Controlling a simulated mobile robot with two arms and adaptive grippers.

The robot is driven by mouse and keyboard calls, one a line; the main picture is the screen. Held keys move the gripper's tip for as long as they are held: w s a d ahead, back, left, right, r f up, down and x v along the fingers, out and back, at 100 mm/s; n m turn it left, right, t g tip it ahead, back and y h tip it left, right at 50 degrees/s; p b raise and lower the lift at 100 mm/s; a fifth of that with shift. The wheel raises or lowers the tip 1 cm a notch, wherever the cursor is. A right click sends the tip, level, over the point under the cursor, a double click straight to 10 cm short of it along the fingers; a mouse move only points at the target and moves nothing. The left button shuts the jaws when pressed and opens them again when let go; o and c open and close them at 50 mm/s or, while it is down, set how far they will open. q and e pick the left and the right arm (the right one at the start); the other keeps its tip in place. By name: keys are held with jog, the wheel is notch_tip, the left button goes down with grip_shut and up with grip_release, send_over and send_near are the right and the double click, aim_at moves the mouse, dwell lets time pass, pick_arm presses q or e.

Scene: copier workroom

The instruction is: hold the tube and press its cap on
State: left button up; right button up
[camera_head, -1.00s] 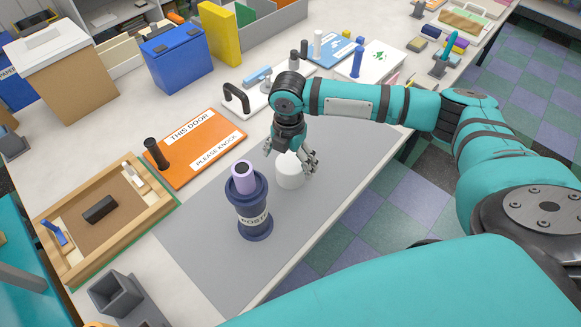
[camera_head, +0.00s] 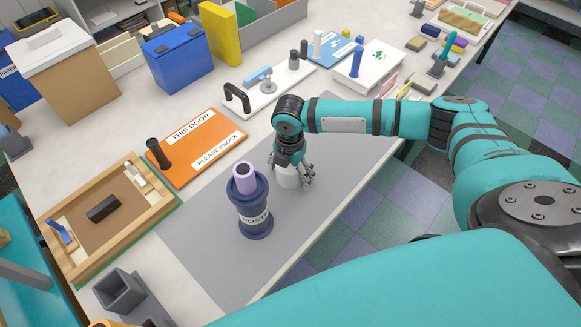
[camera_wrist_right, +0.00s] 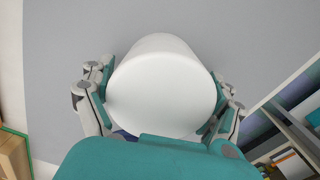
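A dark blue tube (camera_head: 254,219) with "POST" lettering stands upright on the grey mat. A lavender roll (camera_head: 245,178) with a dark hole sticks out of its top. A white cylinder (camera_head: 288,178), apparently the cap, stands on the mat behind and right of the tube. My right gripper (camera_head: 291,174) points down with its fingers around the white cylinder. In the right wrist view, the white cylinder (camera_wrist_right: 163,90) sits between the fingers, which come very close to its sides; I cannot tell whether they grip it. My left gripper is not in view.
An orange door sign (camera_head: 198,147) and a wooden tray (camera_head: 62,215) lie left of the mat (camera_head: 200,262). A grey square holder (camera_head: 120,292) stands at the front left. A white board with a black handle (camera_head: 268,88) lies behind. The mat's right part is clear.

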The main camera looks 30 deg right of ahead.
jog(key=shift+c, duration=0.5)
jog(key=shift+r, duration=0.1)
jog(key=shift+r+b, duration=0.35)
jog(key=shift+r, duration=0.2)
jog(key=shift+c, duration=0.2)
notch_tip(320, 180, up, 2)
jog(key=shift+r+b, duration=0.15)
jog(key=shift+b, duration=0.3)
jog(key=s+a+b, duration=0.1)
jog(key=s, duration=0.4)
jog(key=s+a+r, duration=0.1)
jog(key=s+a, duration=0.1)
jog(key=s, duration=0.3)
jog(key=s+a+b, duration=0.1)
jog(key=s+a, duration=0.1)
jog(key=s, duration=0.3)
jog(key=shift+a+r+b, duration=0.1)
jog(key=shift+r+b, duration=0.1)
jog(key=shift+b, duration=0.1)
jog(key=shift+s, duration=0.1)
